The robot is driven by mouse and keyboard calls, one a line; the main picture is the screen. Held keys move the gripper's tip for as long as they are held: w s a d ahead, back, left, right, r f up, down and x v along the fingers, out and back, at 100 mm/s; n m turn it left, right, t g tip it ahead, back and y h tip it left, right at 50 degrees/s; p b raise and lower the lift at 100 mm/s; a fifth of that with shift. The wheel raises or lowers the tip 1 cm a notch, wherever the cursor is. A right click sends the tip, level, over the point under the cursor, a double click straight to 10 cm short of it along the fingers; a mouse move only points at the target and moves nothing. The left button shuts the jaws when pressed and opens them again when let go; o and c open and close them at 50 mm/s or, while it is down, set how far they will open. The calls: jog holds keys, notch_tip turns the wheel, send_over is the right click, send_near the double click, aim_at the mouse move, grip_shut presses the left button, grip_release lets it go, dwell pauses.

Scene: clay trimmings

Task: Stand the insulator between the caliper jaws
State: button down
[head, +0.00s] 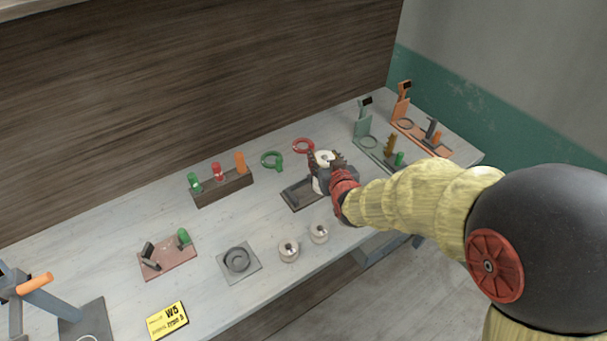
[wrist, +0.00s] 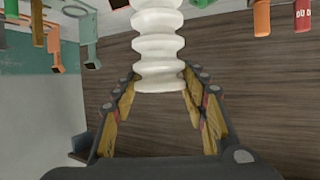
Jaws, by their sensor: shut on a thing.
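The insulator (wrist: 158,45) is a white ribbed piece standing nearly vertical in the wrist view, its upper part cut off by the frame. My gripper (wrist: 160,82) is shut on it, with yellow-padded fingers on both sides. In the head view the white top of the insulator (head: 325,157) shows at my gripper (head: 326,168), above or at a dark flat base (head: 297,196). This base may be the caliper, but my gripper hides much of it and I cannot make out its jaws. I cannot tell whether the insulator touches the base.
Two more pale insulators (head: 288,250) stand on the bench in front. A grey plate with a ring (head: 238,261), a pinkish board (head: 167,259) and a block with coloured pegs (head: 222,188) stand left. Green and red rings (head: 271,161) lie behind. Green and orange stands (head: 363,125) are right.

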jog(key=w+a+f+b, duration=0.2)
jog(key=w+a+f, duration=0.3)
jog(key=f, duration=0.5)
jog(key=shift+a, duration=0.3)
jog(key=shift+f+b, duration=0.15)
jog(key=shift+b, duration=0.15)
jog(key=c, duration=1)
grip_release()
